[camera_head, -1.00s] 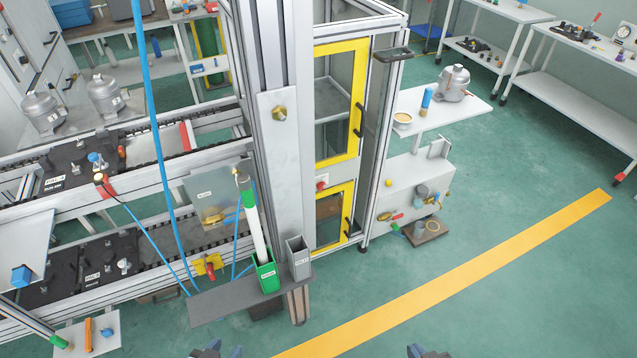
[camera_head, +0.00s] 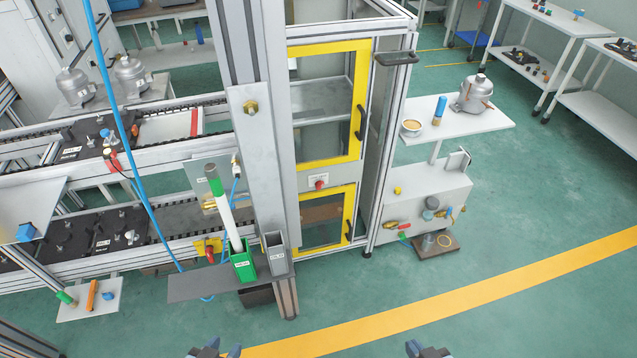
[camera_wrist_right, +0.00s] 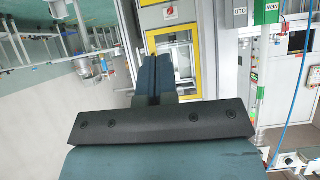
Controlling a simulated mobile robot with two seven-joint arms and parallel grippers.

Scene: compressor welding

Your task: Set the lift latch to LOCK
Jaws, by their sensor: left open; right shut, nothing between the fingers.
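No label reading LOCK is legible, and I cannot tell for certain which part is the lift latch. A small yellow plate with a red handle (camera_head: 209,249) sits on the lower conveyor's front rail, left of the green holder; it is too small to read its setting. My left gripper (camera_head: 216,349) is open and empty at the bottom edge of the head view, well below that plate. My right gripper (camera_head: 428,350) is further right at the same edge, far from the plate. In the right wrist view its fingers (camera_wrist_right: 152,72) are together with nothing between them.
A dark shelf (camera_head: 190,288) carries a green holder (camera_head: 243,268) with a white tube and a grey holder (camera_head: 277,262). A metal column (camera_head: 262,130) stands behind it. A yellow-framed cabinet (camera_head: 326,168) is to its right. Green floor (camera_head: 440,320) at the right is open.

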